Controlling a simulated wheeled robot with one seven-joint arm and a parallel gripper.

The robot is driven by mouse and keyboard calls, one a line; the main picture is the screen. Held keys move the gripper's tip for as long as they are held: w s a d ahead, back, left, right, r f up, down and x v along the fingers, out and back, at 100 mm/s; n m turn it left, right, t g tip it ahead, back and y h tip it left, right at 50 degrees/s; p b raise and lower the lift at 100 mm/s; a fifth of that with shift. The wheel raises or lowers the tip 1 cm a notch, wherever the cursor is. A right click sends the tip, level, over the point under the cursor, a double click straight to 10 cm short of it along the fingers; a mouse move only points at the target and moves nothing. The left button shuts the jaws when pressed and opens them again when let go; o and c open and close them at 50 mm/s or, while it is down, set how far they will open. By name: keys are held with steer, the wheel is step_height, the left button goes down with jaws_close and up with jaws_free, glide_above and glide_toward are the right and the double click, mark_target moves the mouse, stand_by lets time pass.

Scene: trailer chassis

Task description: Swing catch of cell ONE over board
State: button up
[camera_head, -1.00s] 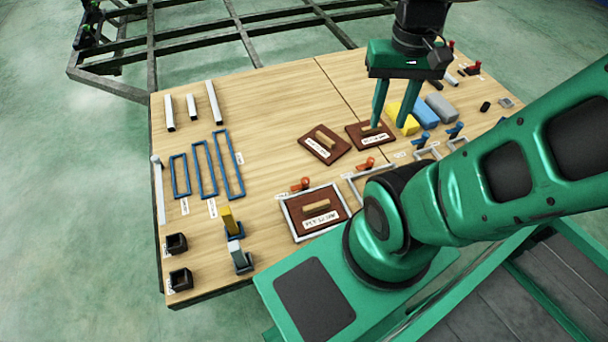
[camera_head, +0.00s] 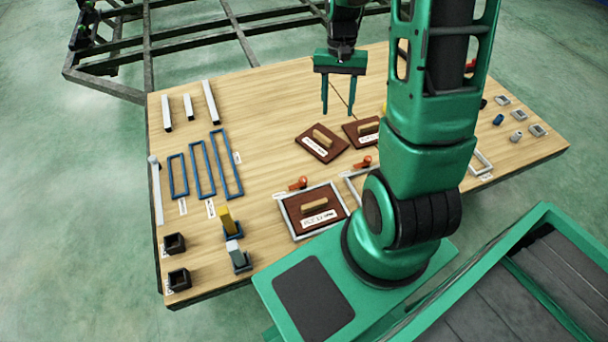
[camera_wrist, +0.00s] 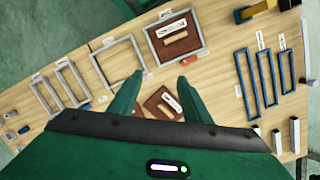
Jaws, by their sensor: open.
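A brown board (camera_head: 330,212) with a wooden handle lies inside a grey frame cell (camera_head: 284,218) at the table's near edge. An orange catch (camera_head: 298,184) sits at that cell's far side, beside the frame and not across the board. The same board (camera_wrist: 160,47) and catch (camera_wrist: 189,61) show in the wrist view. The cell labels are too small to read. A second orange catch (camera_head: 363,162) stands at the neighbouring cell (camera_head: 354,184), partly hidden by my arm. My gripper (camera_head: 337,112) is open and empty, above the table beyond the loose boards; its fingers (camera_wrist: 160,80) point down.
Two loose brown boards (camera_head: 322,144) (camera_head: 361,132) lie mid-table. Blue frames (camera_head: 203,170) and white bars (camera_head: 188,107) lie left. A yellow-topped stand (camera_head: 230,224) and black holders (camera_head: 176,243) are at the left front. Bare wood lies between blue frames and boards.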

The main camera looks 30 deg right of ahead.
steer(key=w+f+m+y, duration=0.1)
steer(key=w+f, duration=0.2)
steer(key=f, duration=0.3)
steer(key=w+f, duration=0.3)
steer(key=f, duration=0.3)
steer(key=m+y, duration=0.2)
glide_toward(303, 178)
steer(key=shift+g, duration=0.3)
steer(key=x, duration=0.8)
steer(key=shift+w+f, duration=0.1)
